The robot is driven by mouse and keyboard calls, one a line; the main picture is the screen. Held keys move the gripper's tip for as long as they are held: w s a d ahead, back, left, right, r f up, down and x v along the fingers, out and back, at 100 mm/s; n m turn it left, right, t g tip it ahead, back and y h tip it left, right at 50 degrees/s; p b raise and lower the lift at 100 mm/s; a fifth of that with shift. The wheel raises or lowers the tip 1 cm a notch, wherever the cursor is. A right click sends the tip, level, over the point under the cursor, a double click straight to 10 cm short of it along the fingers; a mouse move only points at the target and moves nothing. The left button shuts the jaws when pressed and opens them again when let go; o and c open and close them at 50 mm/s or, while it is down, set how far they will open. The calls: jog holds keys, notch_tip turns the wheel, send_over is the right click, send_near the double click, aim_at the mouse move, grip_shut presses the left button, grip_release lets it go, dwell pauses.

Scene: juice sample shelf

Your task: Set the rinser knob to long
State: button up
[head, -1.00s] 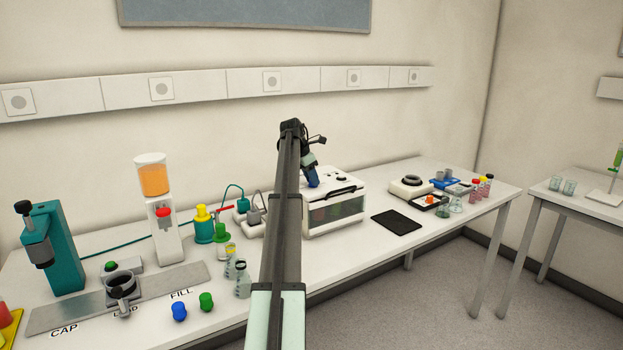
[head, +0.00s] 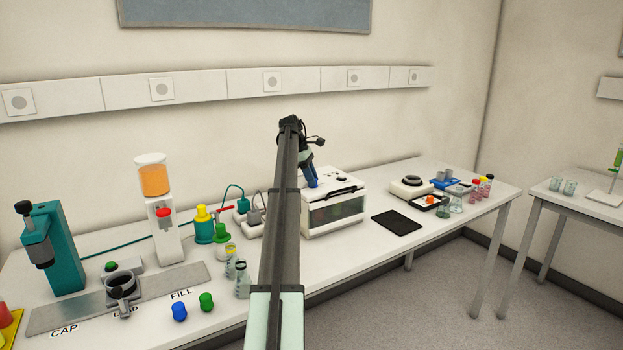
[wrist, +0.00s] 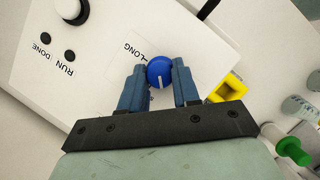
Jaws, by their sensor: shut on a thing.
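The rinser is the white box (head: 346,224) with a dark front window, in the middle of the bench. Its round blue knob (wrist: 159,68) shows in the wrist view, with a white pointer line toward the bottom of the picture. The word LONG (wrist: 133,52) is printed on the white top to the upper left of the knob; the pointer is not on it. My gripper (wrist: 160,76) is shut on the knob, one blue finger on each side. In the head view my gripper (head: 311,180) is over the rinser's left part, and the knob cannot be made out.
In the wrist view a white round button (wrist: 72,9) and the RUN and DONE labels are at the upper left. A yellow part (wrist: 226,88) lies near the right finger. In the head view a black mat (head: 397,222) lies right of the rinser; flasks (head: 243,280) stand left.

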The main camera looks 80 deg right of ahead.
jog(key=shift+d+r+m+y, duration=0.1)
jog(key=shift+m+y, duration=0.2)
jog(key=shift+m, duration=0.7)
jog(key=o, duration=1.1)
jog(key=shift+c, duration=0.2)
